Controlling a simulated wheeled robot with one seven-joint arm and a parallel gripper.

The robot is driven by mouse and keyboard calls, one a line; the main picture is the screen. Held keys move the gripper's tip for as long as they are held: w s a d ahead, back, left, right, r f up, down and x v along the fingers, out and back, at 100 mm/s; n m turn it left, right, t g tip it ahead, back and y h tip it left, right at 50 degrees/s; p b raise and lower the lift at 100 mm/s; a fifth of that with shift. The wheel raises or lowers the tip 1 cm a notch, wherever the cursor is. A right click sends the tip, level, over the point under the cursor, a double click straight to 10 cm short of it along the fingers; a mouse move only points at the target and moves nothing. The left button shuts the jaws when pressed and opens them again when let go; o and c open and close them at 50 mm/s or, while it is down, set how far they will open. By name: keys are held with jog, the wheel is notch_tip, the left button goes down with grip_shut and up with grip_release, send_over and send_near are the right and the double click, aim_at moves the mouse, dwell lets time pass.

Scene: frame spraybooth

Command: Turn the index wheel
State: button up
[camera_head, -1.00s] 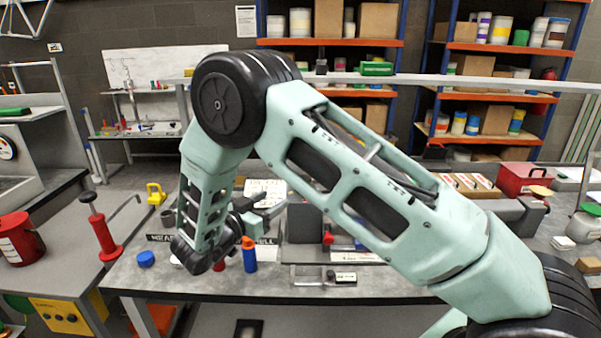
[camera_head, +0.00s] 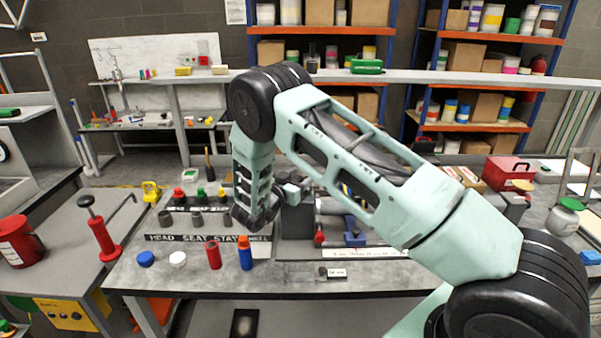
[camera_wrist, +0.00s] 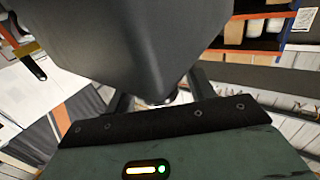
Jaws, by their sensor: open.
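My gripper (camera_head: 290,193) is over the bench beside a dark grey fixture (camera_head: 296,222), partly hidden by my arm. In the wrist view my gripper (camera_wrist: 160,98) has its two fingers apart, with a large dark grey body (camera_wrist: 125,40) filling the space ahead and above them. I cannot tell whether they touch it. No index wheel can be made out clearly. A silver cylinder (camera_head: 328,205) shows at the fixture, partly behind my arm. A red-ended lever (camera_head: 319,237) and a blue part (camera_head: 354,233) stand at its front.
The bench holds a label strip (camera_head: 200,238), a red bottle (camera_head: 214,256), a blue bottle with an orange cap (camera_head: 245,253), a blue cap (camera_head: 145,259) and a white cap (camera_head: 178,260). A red hand tool (camera_head: 103,235) stands on the left table. The bench's front strip is fairly clear.

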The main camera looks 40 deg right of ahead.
jog(key=shift+w+d, duration=0.1)
jog(key=shift+d, duration=0.15)
jog(key=c, duration=0.9)
jog(key=shift+c, duration=0.2)
jog(key=shift+f+n+t, duration=0.1)
jog(key=shift+n+t, duration=0.2)
jog(key=shift+t, duration=0.2)
